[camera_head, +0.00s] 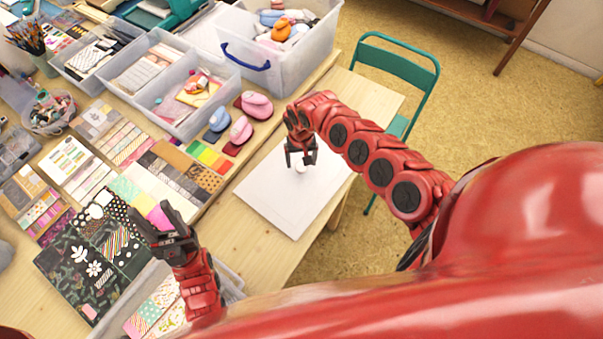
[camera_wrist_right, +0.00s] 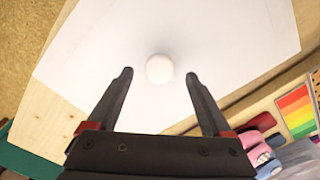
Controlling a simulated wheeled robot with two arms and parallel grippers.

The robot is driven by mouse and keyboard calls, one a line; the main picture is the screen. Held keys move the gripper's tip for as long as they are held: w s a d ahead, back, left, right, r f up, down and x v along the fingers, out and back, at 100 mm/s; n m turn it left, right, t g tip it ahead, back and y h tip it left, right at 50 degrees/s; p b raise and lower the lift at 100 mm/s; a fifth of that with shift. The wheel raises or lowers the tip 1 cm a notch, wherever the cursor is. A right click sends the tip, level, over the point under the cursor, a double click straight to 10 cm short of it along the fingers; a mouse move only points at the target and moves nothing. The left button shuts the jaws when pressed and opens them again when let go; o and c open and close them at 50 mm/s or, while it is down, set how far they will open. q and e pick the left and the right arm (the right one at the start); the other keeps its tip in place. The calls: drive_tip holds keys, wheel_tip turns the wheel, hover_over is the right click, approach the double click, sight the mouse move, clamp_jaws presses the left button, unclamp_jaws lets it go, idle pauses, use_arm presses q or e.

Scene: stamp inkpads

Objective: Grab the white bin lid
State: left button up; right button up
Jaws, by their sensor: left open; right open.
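The white bin lid (camera_head: 275,201) is a flat white panel lying on the wooden table, with a small round white knob near its middle. In the right wrist view the lid (camera_wrist_right: 225,30) fills much of the upper part, and its knob (camera_wrist_right: 160,68) shows between the fingertips. My right gripper (camera_head: 301,160) is open over the knob, one finger on each side, with visible gaps to both. Its height above the lid is hard to judge. My left gripper (camera_head: 150,214) is open and empty, over the patterned papers at the lower left.
A clear bin (camera_head: 314,45) with a blue handle stands behind the lid. Pink and blue stamps (camera_head: 241,130) sit near the lid's far left side. A teal chair (camera_head: 398,68) stands beyond the table edge. Paper pads and trays crowd the left.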

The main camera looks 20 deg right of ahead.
sight(302, 166)
wheel_tip(302, 166, down, 2)
drive_tip(key=shift+s+a+f, duration=0.1)
drive_tip(key=shift+s+f, duration=0.05)
drive_tip(key=shift+f, duration=0.6)
clamp_jaws()
